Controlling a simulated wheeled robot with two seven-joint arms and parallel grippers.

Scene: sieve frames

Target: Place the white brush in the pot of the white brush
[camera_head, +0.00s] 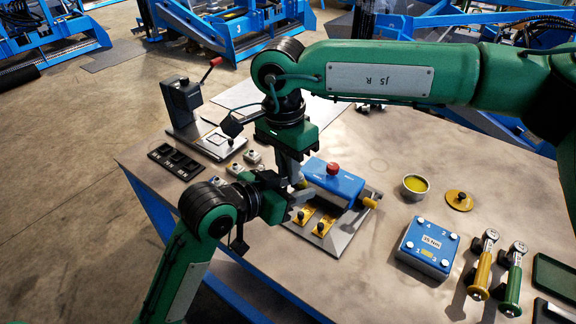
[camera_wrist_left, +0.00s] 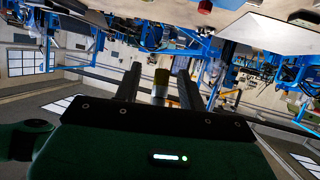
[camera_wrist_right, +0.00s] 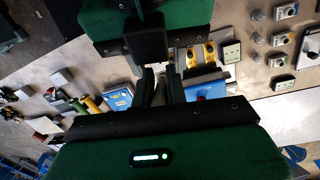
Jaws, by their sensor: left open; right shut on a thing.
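My right gripper (camera_head: 296,176) points down above the worktable and is shut on a small slim thing, which I take to be the white brush. My left gripper (camera_head: 298,200) comes in from the left, just below it, and is open. In the left wrist view a short upright cylinder (camera_wrist_left: 161,86), olive at one end and whitish at the other, shows between the open left fingers; I cannot tell whether they touch it.
A blue block with a red knob (camera_head: 333,168) on a metal plate stands close by the grippers. A yellow knobbed disc (camera_head: 459,200), a blue numbered box (camera_head: 428,246) and two handled tools (camera_head: 482,266) lie to the right. A black tray (camera_head: 174,160) and a lever press (camera_head: 183,105) stand left.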

